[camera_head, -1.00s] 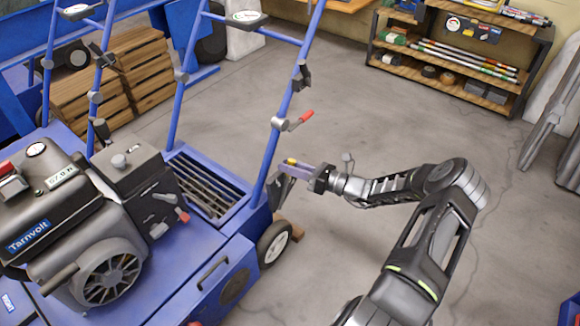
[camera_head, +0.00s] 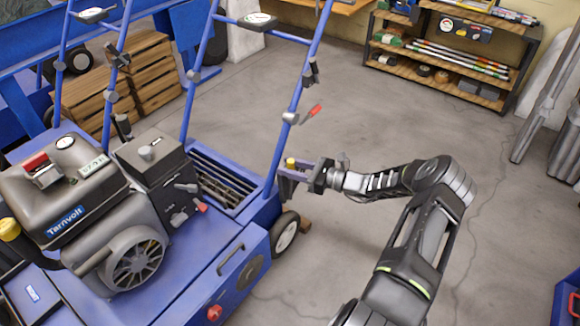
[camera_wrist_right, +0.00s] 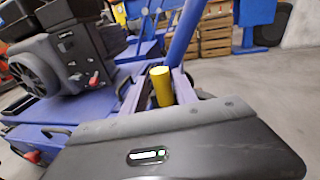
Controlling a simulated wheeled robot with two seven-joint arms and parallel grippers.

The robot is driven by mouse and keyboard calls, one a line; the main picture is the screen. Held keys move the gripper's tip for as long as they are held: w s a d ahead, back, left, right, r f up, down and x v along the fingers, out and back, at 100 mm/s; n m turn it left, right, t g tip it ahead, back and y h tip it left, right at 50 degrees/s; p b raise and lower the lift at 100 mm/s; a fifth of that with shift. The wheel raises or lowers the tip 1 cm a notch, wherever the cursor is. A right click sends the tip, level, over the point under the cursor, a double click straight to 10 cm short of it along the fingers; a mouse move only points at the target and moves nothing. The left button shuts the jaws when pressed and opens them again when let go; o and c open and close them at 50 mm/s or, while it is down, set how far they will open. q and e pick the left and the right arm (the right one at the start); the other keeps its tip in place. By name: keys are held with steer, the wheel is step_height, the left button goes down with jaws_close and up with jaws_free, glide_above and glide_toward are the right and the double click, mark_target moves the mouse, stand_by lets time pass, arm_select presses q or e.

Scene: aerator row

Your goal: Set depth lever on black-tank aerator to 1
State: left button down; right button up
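The black-tank aerator (camera_head: 28,186) is a blue machine with a black tank and engine at the left of the head view. A yellow knob (camera_head: 291,162), apparently the depth lever's grip, is beside the base of its right handle tube. In the right wrist view the knob (camera_wrist_right: 161,87) stands between the two fingers. My right gripper (camera_head: 292,171) appears shut on this knob; any finger gap is too small to judge. The lever's lower part and its scale are hidden, so its setting cannot be read. My left gripper is not in view.
The aerator's rear wheel (camera_head: 285,234) is just below. A shelf rack (camera_head: 511,93) stands at the back right, and wooden crates (camera_head: 84,101) at the back left. Floor between is clear.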

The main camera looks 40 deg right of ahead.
steer(key=shift+o, duration=0.6)
steer(key=shift+s+d, duration=0.15)
steer(key=p+v, duration=0.2)
steer(key=v, duration=0.5)
steer(key=shift+s, duration=0.2)
